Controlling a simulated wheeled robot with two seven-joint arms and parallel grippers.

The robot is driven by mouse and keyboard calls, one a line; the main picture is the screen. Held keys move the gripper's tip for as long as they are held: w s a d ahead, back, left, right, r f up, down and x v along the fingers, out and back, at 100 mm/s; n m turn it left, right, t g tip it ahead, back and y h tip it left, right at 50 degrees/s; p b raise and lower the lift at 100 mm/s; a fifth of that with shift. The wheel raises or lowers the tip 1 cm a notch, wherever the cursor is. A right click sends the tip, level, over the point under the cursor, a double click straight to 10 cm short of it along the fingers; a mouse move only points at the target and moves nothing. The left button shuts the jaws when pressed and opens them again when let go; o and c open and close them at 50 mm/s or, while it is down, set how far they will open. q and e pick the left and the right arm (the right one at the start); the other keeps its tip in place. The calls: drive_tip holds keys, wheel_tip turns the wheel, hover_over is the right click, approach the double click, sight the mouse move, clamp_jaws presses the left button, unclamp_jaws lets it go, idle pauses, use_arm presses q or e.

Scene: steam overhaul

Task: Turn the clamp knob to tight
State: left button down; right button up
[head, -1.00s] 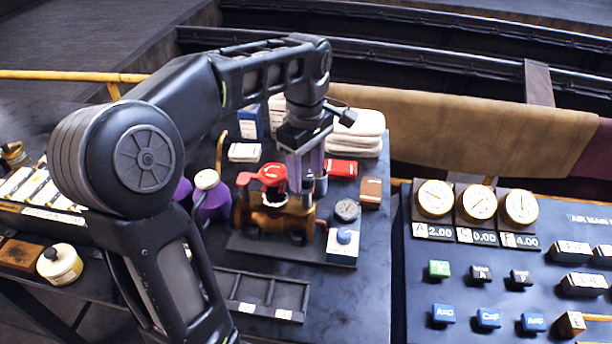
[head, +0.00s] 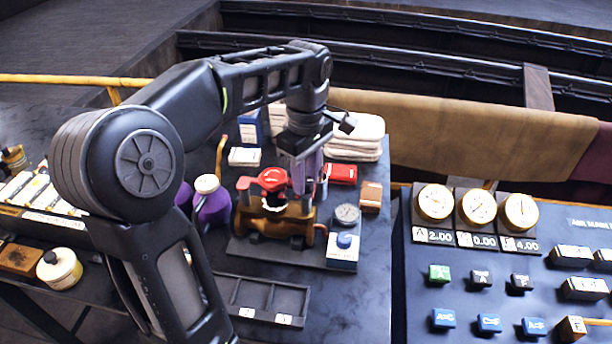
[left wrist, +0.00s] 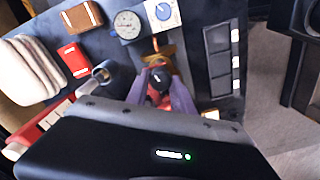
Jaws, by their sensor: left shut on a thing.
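The clamp knob (left wrist: 157,85) shows in the left wrist view as a small black-topped knob between my gripper's purple fingers, with red parts around it. My left gripper (left wrist: 160,88) points down and is shut on the knob. In the head view my left gripper (head: 303,184) stands over the right part of the brass valve body (head: 285,222), just right of its red top (head: 271,179). The fingers hide the knob there. I cannot read any tight mark or the knob's setting. My right gripper is out of view.
A dial gauge (head: 346,214) and a white block with a blue knob (head: 343,246) stand close on the right. A purple bottle (head: 212,205) is close on the left. Folded cloths (head: 358,137) and a red box (head: 342,174) lie behind. An empty divided tray (head: 262,297) is in front.

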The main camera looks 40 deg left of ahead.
use_arm(q)
drive_tip(key=shift+m, duration=0.3)
drive_tip(key=m, duration=0.9)
drive_tip(key=shift+m+p, duration=0.3)
drive_tip(key=shift+p, duration=0.05)
drive_tip(key=m, duration=0.5)
drive_tip(key=shift+d, duration=0.1)
drive_tip(key=m, duration=0.5)
drive_tip(key=shift+m+p, duration=0.3)
drive_tip(key=c, duration=1.1)
unclamp_jaws()
drive_tip(key=shift+r, duration=0.1)
